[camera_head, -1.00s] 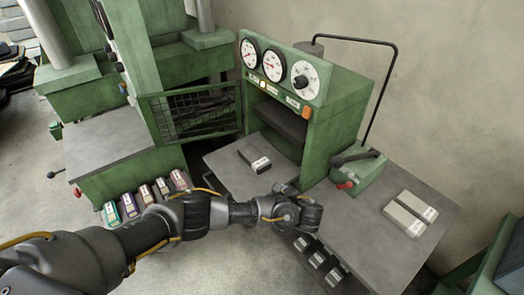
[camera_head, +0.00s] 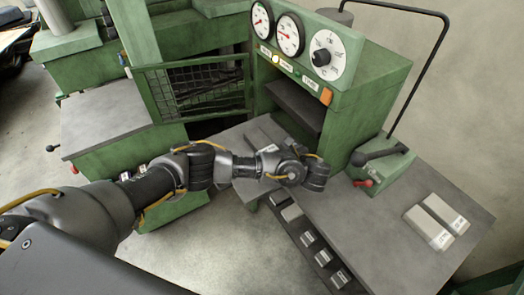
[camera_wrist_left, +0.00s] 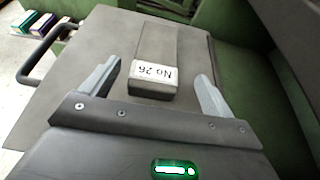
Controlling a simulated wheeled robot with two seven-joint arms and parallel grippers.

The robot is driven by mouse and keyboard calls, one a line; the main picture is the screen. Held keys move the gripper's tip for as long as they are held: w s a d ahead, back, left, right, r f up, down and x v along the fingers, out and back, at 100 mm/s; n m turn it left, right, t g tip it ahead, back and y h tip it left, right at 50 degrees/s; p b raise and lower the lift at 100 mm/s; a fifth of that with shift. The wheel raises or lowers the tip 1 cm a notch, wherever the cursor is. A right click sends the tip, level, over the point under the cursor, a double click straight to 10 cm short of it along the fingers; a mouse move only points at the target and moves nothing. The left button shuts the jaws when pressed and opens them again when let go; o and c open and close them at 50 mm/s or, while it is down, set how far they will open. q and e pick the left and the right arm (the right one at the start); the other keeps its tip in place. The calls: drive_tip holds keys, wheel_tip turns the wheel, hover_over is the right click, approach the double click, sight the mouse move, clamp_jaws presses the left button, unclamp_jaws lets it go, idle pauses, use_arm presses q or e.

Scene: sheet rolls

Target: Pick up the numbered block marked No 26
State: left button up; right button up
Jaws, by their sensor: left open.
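The block marked No 26 (camera_wrist_left: 153,72) is a dark grey bar with a white label on its near end, lying on the grey plate in the left wrist view. My left gripper (camera_wrist_left: 158,84) is open, with one finger on each side of the block's near end and a gap to both. In the head view my left gripper (camera_head: 318,172) is over the grey shelf in front of the green press, and the block (camera_head: 262,132) shows only in part behind my arm. My right gripper is not in view.
Two light grey blocks (camera_head: 437,222) lie on the right table (camera_head: 370,235). A rack with several dark blocks (camera_head: 322,257) hangs below its left edge. The green press (camera_head: 375,85) with dials and a lever (camera_head: 380,153) stands close behind my gripper.

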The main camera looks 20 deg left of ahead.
use_arm(q)
drive_tip(key=shift+w+a+f+b, duration=0.25)
drive_tip(key=shift+a+b, duration=0.1)
drive_tip(key=shift+a, duration=0.15)
drive_tip(key=shift+r, duration=0.1)
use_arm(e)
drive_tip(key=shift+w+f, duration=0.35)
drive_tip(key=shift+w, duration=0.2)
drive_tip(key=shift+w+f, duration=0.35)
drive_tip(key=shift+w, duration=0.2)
